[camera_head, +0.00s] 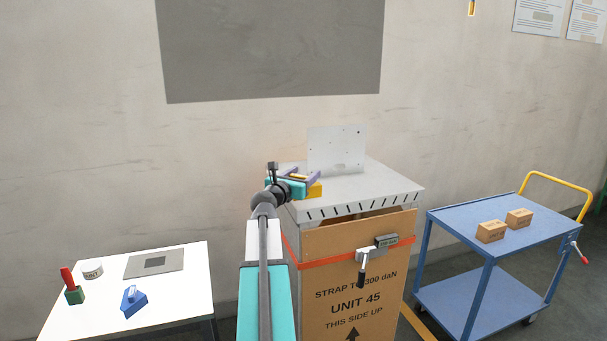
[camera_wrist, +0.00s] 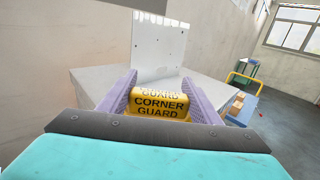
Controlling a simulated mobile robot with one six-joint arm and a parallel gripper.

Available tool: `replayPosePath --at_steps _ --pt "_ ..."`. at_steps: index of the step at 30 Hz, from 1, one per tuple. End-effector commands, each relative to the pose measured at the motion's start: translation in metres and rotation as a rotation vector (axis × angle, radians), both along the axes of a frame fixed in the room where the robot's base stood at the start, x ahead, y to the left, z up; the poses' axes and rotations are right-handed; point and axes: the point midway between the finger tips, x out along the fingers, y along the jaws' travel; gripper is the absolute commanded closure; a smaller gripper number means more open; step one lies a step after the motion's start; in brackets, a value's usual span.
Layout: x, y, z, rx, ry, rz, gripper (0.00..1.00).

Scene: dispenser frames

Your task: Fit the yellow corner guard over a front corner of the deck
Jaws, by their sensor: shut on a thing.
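The yellow corner guard (camera_wrist: 158,103), marked CORNER GUARD, sits between the two purple fingers of my gripper (camera_wrist: 160,100). In the head view the guard (camera_head: 314,190) shows as a yellow patch beside my gripper (camera_head: 300,178), which is shut on it. The grey deck (camera_head: 375,188) is the flat top of the unit, with a row of dark slots along its front edge. I cannot tell whether the guard touches the deck.
A pale upright plate (camera_head: 336,149) stands on the deck. Below is a cardboard panel (camera_head: 350,290) with an orange strap (camera_head: 335,256) and ratchet. A white table (camera_head: 185,290) with small items is at left. A blue cart (camera_head: 500,218) with two boxes is at right.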

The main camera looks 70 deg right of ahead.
Motion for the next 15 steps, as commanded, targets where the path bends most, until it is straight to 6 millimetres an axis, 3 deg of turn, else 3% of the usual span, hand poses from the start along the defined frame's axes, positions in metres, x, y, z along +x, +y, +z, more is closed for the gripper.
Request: replayPosePath --at_steps 15 --pt "0.000 0.000 -0.031 0.000 0.000 0.000 0.64"
